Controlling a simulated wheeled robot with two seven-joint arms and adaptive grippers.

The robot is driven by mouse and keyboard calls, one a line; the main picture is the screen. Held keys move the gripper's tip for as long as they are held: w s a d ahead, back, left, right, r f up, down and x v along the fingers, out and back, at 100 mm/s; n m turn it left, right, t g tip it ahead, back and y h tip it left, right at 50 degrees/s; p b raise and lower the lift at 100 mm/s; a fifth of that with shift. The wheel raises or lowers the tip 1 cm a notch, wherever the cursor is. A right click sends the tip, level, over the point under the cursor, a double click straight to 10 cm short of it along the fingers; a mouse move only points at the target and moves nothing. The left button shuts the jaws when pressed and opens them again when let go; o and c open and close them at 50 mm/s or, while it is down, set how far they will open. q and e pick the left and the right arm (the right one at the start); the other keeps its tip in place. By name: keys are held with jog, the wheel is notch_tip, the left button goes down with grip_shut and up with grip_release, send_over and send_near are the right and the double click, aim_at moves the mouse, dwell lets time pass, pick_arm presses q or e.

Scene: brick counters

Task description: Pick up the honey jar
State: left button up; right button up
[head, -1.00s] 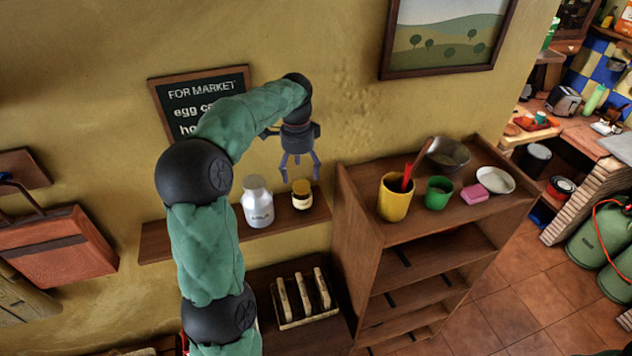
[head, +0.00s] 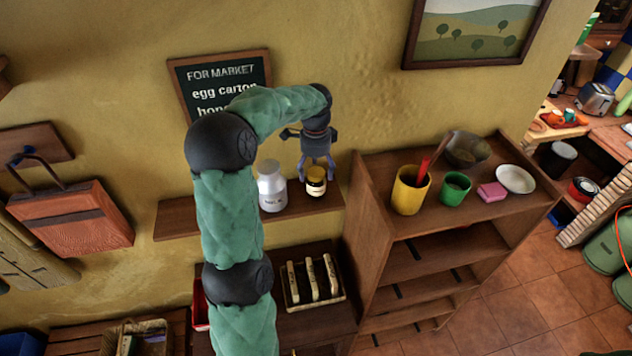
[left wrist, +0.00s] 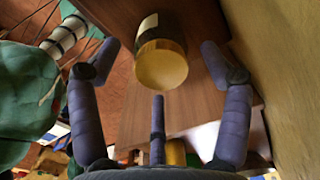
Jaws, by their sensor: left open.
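The honey jar (head: 316,184) is a small dark amber jar with a yellow lid and a pale label. It stands upright on the wooden wall shelf (head: 182,224). My left gripper (head: 316,170) is open just above the jar, with its fingers around the lid's height in the head view. In the left wrist view the jar's gold lid (left wrist: 161,68) lies between the spread purple fingers, apart from them. My right gripper is not in view.
A white milk can (head: 271,188) stands close to the left of the jar. The wall is right behind the shelf. A brown shelf unit (head: 410,240) to the right holds a yellow cup (head: 408,194) and a green cup (head: 454,192).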

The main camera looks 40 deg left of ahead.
pick_arm(q)
jog(key=shift+w+f, duration=0.1)
jog(key=shift+f, duration=0.7)
jog(key=c, duration=1.4)
jog(key=shift+r, duration=0.1)
